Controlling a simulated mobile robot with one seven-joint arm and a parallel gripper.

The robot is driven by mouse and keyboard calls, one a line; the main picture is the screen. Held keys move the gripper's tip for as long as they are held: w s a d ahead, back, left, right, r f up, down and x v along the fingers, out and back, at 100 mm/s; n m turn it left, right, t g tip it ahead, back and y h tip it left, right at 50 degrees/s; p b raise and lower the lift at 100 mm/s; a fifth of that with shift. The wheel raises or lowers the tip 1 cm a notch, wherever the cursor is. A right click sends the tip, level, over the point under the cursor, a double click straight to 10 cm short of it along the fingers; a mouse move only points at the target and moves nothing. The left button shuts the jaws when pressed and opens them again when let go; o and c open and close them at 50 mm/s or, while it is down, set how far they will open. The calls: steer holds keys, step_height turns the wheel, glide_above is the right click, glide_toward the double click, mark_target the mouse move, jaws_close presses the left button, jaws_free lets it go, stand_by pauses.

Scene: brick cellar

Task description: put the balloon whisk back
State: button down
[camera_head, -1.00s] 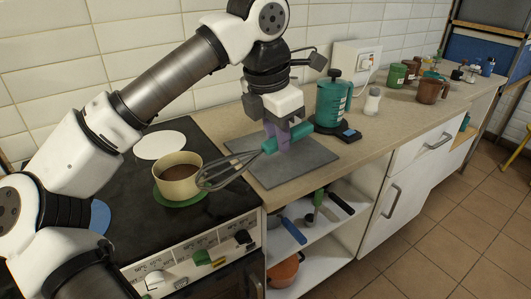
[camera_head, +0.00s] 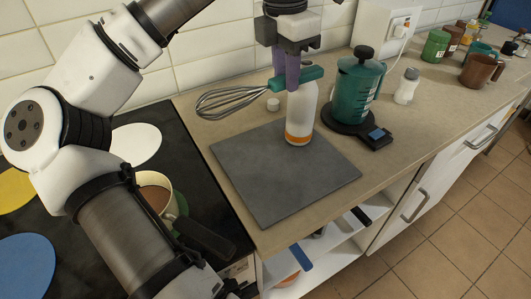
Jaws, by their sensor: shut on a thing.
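The balloon whisk has a teal handle (camera_head: 311,75) and a metal wire head (camera_head: 226,101). My gripper (camera_head: 291,80), with purple fingers, is shut on the handle. The whisk is held roughly level, wire head to the left, over the back part of the counter in the picture. The fingers hide part of the handle. A white bottle (camera_head: 302,112) with an orange band shows just below the handle and partly hidden by it; I cannot tell whether they touch.
A grey board (camera_head: 270,180) lies on the counter (camera_head: 220,128), mostly bare. A teal press pot (camera_head: 357,85) stands right, then a white shaker (camera_head: 407,86) and mugs (camera_head: 482,71). A pot (camera_head: 155,193) is on the stove.

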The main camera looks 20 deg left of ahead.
steer(key=shift+w, duration=0.25)
steer(key=shift+w+f, duration=0.1)
steer(key=shift+w, duration=0.05)
step_height(320, 180, down, 19)
steer(key=p, duration=0.3)
steer(key=shift+f, duration=0.35)
steer(key=shift+f+b, duration=0.25)
steer(key=shift+b, duration=0.05)
steer(key=c, duration=1.2)
jaws_free()
steer(key=shift+r, duration=0.1)
